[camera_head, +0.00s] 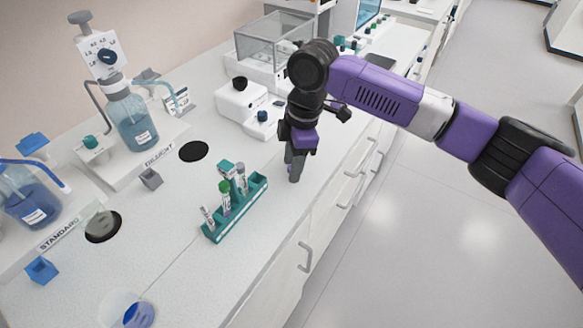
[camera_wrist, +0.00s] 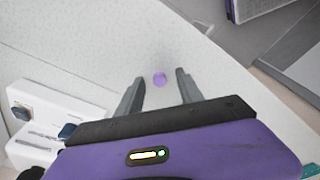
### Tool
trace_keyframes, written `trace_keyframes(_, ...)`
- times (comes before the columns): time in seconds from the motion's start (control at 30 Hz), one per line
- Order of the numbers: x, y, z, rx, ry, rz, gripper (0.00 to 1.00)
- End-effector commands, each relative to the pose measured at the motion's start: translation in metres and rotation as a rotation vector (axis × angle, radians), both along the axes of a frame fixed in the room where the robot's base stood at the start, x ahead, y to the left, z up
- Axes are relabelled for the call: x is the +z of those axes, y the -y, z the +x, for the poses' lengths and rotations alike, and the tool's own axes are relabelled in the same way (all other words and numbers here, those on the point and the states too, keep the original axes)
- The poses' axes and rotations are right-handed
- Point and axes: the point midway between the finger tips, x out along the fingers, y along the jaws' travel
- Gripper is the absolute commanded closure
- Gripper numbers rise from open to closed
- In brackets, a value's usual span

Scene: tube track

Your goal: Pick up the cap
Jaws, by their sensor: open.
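The cap (camera_wrist: 160,79) is a small round purple piece lying on the pale counter in the wrist view. It shows between the two fingertips of my gripper (camera_wrist: 160,76), with clear gaps on both sides. My gripper is open and points down at the counter. In the head view my gripper (camera_head: 293,177) is near the counter's front edge, right of the green tube rack. There the cap (camera_head: 289,168) is mostly hidden by the fingers, with only a purple speck showing. I cannot tell how high the fingertips are above the counter.
The green rack (camera_head: 240,212) holding several capped tubes stands close to the left of my gripper. White devices (camera_head: 240,100) sit behind it. Bottles of blue liquid (camera_head: 133,122) stand farther left. The counter's front edge with drawers (camera_head: 320,225) is close on the right.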

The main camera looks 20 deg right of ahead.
Motion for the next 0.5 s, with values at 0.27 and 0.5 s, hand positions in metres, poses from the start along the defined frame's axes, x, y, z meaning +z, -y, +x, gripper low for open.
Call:
trace_keyframes(0.27, -0.0002, 0.0, 0.0001, 0.0, 0.0, 0.0, 0.72)
trace_keyframes(0.5, 0.0, -0.0001, 0.0001, 0.0, 0.0, 0.0, 1.0)
